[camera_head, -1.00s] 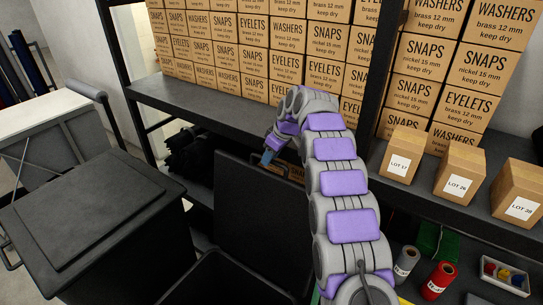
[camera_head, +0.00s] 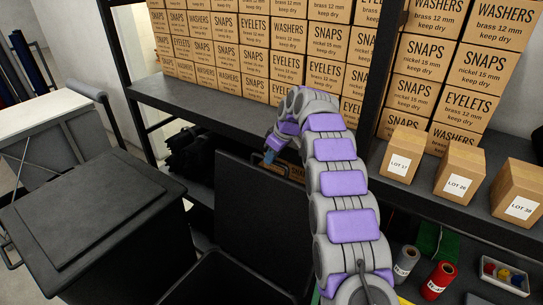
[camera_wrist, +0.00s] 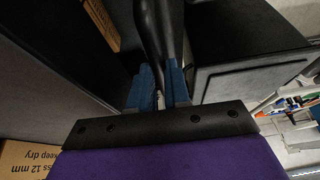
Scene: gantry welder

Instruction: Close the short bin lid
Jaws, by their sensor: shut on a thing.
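The short bin (camera_head: 207,272) stands low in front of me, its dark inside showing at the bottom of the head view. Its black lid (camera_head: 250,215) is open and stands nearly upright behind the opening. My gripper (camera_head: 270,157) is at the lid's top edge, beside a thin dark handle (camera_head: 257,158). In the wrist view, the blue fingers of my gripper (camera_wrist: 160,92) are shut around a dark curved bar (camera_wrist: 158,35), which looks like that handle. My arm hides the right part of the lid's top edge.
A taller black bin (camera_head: 85,215) with its lid down stands close on the left. A shelf (camera_head: 200,103) with stacked cartons (camera_head: 290,65) runs behind the lid. Three lot boxes (camera_head: 460,172), spools (camera_head: 438,280) and a small tray (camera_head: 503,278) are at the right.

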